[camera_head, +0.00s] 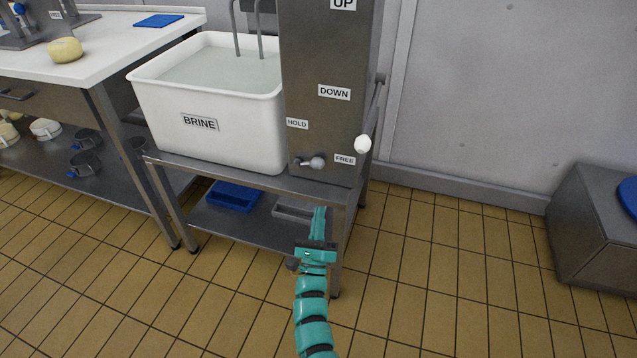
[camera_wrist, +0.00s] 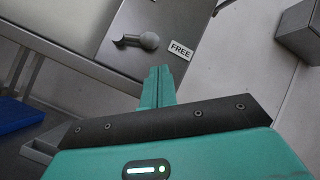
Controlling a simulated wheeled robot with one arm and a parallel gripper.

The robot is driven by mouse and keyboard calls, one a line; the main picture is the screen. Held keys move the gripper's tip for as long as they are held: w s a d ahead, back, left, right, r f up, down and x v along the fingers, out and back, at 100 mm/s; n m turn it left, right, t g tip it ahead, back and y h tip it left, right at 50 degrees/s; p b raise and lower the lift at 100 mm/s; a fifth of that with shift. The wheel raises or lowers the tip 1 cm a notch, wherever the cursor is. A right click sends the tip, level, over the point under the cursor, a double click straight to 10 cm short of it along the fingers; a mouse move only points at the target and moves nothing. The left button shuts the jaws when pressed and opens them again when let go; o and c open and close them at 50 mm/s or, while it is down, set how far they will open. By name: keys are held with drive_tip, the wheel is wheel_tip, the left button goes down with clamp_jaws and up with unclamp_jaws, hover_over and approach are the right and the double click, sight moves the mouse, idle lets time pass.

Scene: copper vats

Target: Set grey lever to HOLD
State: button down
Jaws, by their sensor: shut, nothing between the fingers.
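The grey lever (camera_head: 317,162) is a short lever with a round knob, low on the front of a steel column (camera_head: 325,60). Its knob points right, toward the FREE label (camera_head: 344,159). The HOLD label (camera_head: 297,124) is above the lever's pivot end. In the wrist view the lever (camera_wrist: 149,40) lies just beyond the fingertips, left of the FREE label (camera_wrist: 180,50). My teal gripper (camera_head: 320,210) is shut and empty, below the lever in the head view and apart from it.
A second lever with a white knob (camera_head: 362,144) hangs on the column's right side, near the FREE label. A white BRINE tub (camera_head: 205,135) stands left of the column on a steel stand (camera_head: 270,182). Blue and grey trays are on its lower shelf. Tiled floor (camera_head: 440,270) is clear at right.

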sight(311, 164)
drive_tip(key=shift+w+a+f+m+g+y, duration=0.15)
drive_tip(key=shift+w+a+f+m+y, duration=0.2)
drive_tip(key=shift+m, duration=0.6)
drive_tip(key=shift+w+a+f+m+g+y, duration=0.15)
drive_tip(key=shift+f+m+y, duration=0.25)
drive_tip(key=shift+m, duration=0.55)
drive_tip(key=shift+s+d, duration=0.1)
drive_tip(key=b+x, duration=0.2)
drive_tip(key=x, duration=0.6)
drive_tip(key=shift+w+d+r, duration=0.1)
drive_tip(key=shift+w+r, duration=0.1)
drive_tip(key=shift+w, duration=0.15)
drive_tip(key=shift+w+r, duration=0.45)
drive_tip(key=shift+w, duration=0.05)
